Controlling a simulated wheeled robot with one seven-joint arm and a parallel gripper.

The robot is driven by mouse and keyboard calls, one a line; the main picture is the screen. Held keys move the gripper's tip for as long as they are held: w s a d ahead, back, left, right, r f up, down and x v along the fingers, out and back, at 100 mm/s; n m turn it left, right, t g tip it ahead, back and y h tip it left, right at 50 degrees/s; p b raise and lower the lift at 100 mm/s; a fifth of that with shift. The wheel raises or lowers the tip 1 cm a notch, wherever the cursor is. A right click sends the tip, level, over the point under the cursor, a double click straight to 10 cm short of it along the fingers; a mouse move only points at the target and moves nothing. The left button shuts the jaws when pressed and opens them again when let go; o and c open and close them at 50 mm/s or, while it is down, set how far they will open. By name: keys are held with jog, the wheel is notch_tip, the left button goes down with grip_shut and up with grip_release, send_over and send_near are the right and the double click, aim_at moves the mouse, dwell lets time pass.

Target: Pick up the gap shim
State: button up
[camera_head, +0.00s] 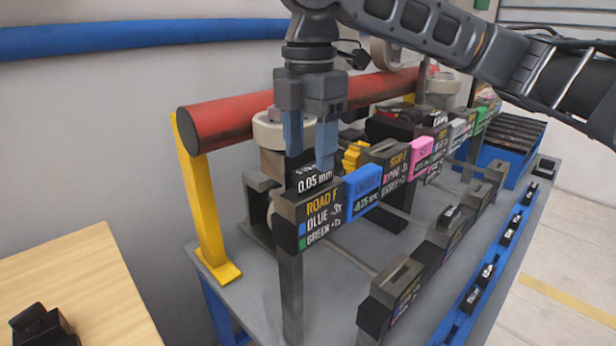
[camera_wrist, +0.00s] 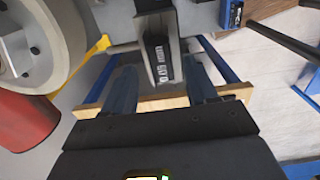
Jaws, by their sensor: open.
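The gap shim (camera_head: 315,181) is a dark piece marked "0.05 mm" in the head view. It sits upright behind the "ROAD F" sign, just below my gripper (camera_head: 309,155). In the wrist view the shim (camera_wrist: 158,52) shows as a black labelled piece in a grey slotted holder (camera_wrist: 140,30). My gripper (camera_wrist: 160,84) is open, with its two blue fingers on either side of the shim in that view. I see no clear contact between fingers and shim. The lower part of the shim is hidden by the sign and holder.
A red roller (camera_head: 235,115) on a yellow stand (camera_head: 200,200) lies behind and left. The "ROAD F" sign (camera_head: 321,214) with a blue tag stands in front. More signs and grey posts (camera_head: 392,290) run right. A wooden table (camera_head: 80,295) is at lower left.

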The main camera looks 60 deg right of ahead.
aim_at(305, 178)
jog(key=shift+f, duration=1.4)
jog(key=shift+c, duration=0.2)
grip_shut()
